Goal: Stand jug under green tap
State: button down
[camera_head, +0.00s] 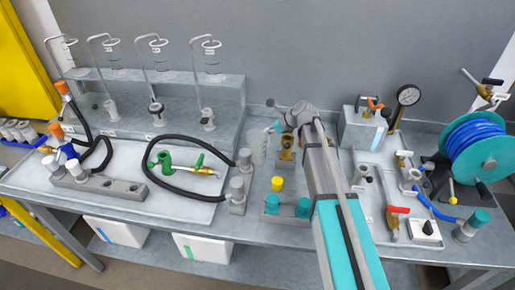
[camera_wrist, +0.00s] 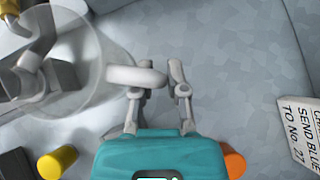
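The jug (camera_head: 260,148) is a clear, see-through cylinder right of the hose loop in the head view. In the wrist view the jug (camera_wrist: 88,98) fills the left side, its pale handle pointing right. My gripper (camera_head: 277,126) is beside it at the upper right. In the wrist view my gripper (camera_wrist: 160,82) has one finger partly hidden under the handle and the other against its outer end; it looks shut on the handle. Whether the jug's base touches the bench is unclear. The green tap (camera_head: 197,162), with a brass spout, is to the left, inside the black hose loop.
Grey posts (camera_head: 237,188) stand between the jug and the green tap. A block with a yellow knob (camera_head: 277,184) and teal caps is in front. A black hose (camera_head: 178,138) loops around the tap. A printed sign (camera_wrist: 300,132) is at right in the wrist view.

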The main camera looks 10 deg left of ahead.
jog(key=shift+r, duration=0.2)
dwell(0.5)
notch_tip(320, 180, up, 10)
jog(key=p, duration=1)
jog(key=shift+f, duration=0.2)
jog(key=shift+r, duration=0.1)
dwell(0.5)
